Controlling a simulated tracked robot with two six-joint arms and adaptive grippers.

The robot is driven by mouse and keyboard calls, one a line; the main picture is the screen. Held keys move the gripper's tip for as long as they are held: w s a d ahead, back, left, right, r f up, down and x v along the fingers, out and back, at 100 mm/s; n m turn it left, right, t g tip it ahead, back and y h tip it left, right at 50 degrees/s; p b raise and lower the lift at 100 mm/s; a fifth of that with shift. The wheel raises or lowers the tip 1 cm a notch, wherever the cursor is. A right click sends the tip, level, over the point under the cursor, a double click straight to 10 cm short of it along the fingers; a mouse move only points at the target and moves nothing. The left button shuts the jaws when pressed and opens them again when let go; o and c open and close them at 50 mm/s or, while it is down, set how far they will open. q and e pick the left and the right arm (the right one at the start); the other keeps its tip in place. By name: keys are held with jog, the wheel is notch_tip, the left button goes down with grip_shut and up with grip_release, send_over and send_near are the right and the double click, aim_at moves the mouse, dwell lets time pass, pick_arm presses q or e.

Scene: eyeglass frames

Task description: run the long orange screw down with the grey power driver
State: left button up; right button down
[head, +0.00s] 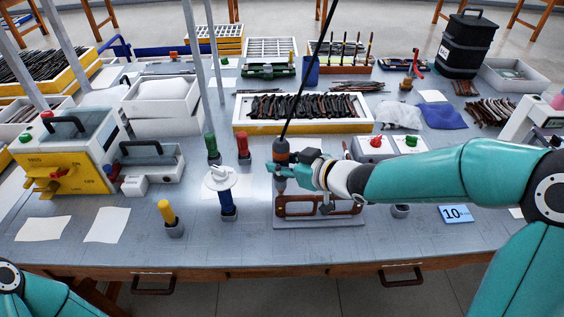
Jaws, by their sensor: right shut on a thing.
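The grey power driver (281,152) stands upright at the middle of the bench, with a black line running up from its top. My right gripper (284,172) is shut on its lower part. Just under the gripper is a brown eyeglass frame (340,206) in a grey fixture (318,223). The driver's tip is close to the frame's left end; I cannot tell whether it touches. I cannot make out the long orange screw; it is hidden or too small. My left gripper is not in view; only part of that arm shows at the lower left.
Green (211,143), red (243,145) and yellow (166,211) handles stand in holders to the left, with a blue-handled tool (227,202) under a white disc. A yellow-edged tray (303,128) of dark pieces lies behind. The front left of the bench is mostly clear.

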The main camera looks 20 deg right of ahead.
aim_at(287, 151)
jog(key=shift+s+f+b, duration=0.1)
jog(key=shift+f+b, duration=0.7)
jog(key=shift+f, duration=0.3)
dwell(3.6)
jog(key=shift+r, duration=0.15)
jog(key=shift+r+p, duration=3)
jog(key=shift+r, duration=0.05)
jog(key=shift+f, duration=0.1)
